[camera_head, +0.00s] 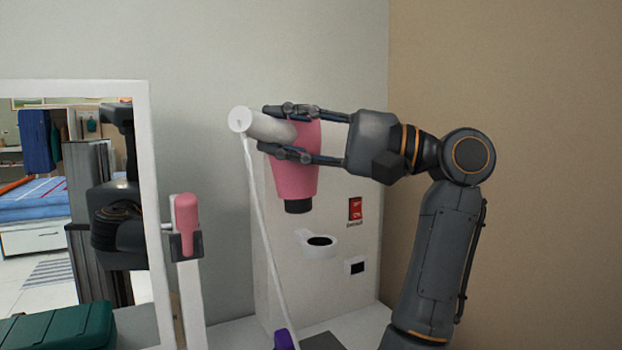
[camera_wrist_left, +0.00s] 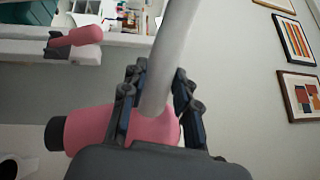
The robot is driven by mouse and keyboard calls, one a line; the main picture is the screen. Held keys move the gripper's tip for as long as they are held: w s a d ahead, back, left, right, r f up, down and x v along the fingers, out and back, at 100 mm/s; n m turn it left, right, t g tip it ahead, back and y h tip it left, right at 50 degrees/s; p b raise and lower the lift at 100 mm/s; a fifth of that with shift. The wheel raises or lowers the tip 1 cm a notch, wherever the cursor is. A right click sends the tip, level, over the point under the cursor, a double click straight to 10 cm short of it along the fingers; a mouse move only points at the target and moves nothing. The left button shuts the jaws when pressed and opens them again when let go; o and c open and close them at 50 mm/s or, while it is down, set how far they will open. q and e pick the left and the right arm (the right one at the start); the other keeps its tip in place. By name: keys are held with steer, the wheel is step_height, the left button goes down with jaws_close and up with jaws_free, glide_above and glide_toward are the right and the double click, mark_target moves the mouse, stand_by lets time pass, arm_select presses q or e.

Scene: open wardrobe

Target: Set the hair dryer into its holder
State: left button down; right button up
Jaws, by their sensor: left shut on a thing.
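The hair dryer (camera_head: 294,170) has a pink body, a black nozzle and a white handle. In the head view its nozzle points down and its handle points left toward the camera, with a white cord hanging from the end. My left gripper (camera_head: 272,131) is shut on it where the handle meets the body. In the left wrist view my left gripper (camera_wrist_left: 153,92) has a finger on each side of the white handle (camera_wrist_left: 172,55). The holder, a white ring (camera_head: 318,243) with a dark opening, is on the white panel below the nozzle, apart from it. My right gripper is not in view.
A pink object (camera_head: 186,218) in a dark bracket stands at left beside a white-framed mirror (camera_head: 152,180). A green box (camera_head: 60,326) and a purple item (camera_head: 284,340) lie low down.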

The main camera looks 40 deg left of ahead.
mark_target(314, 182)
arm_select(q)
steer(key=w+a+f+m+t+y, duration=0.1)
steer(key=w, duration=0.1)
steer(key=w+f+m+t+y, duration=0.1)
steer(key=w, duration=0.1)
steer(key=w+a+f+t+b, duration=0.1)
steer(key=w+f+t, duration=0.1)
steer(key=shift+w+a+m+y, duration=0.1)
steer(key=shift+a+m+y, duration=0.25)
steer(key=shift+m+y, duration=0.05)
steer(key=shift+w+a+f+t, duration=0.1)
steer(key=shift+w+f+t, duration=0.1)
steer(key=shift+w+t, duration=0.15)
steer(key=shift+f+b, duration=0.3)
steer(key=shift+f, duration=0.15)
steer(key=shift+f+b, duration=0.35)
steer(key=shift+f, duration=0.15)
steer(key=shift+f+b, duration=0.35)
steer(key=shift+f, duration=0.1)
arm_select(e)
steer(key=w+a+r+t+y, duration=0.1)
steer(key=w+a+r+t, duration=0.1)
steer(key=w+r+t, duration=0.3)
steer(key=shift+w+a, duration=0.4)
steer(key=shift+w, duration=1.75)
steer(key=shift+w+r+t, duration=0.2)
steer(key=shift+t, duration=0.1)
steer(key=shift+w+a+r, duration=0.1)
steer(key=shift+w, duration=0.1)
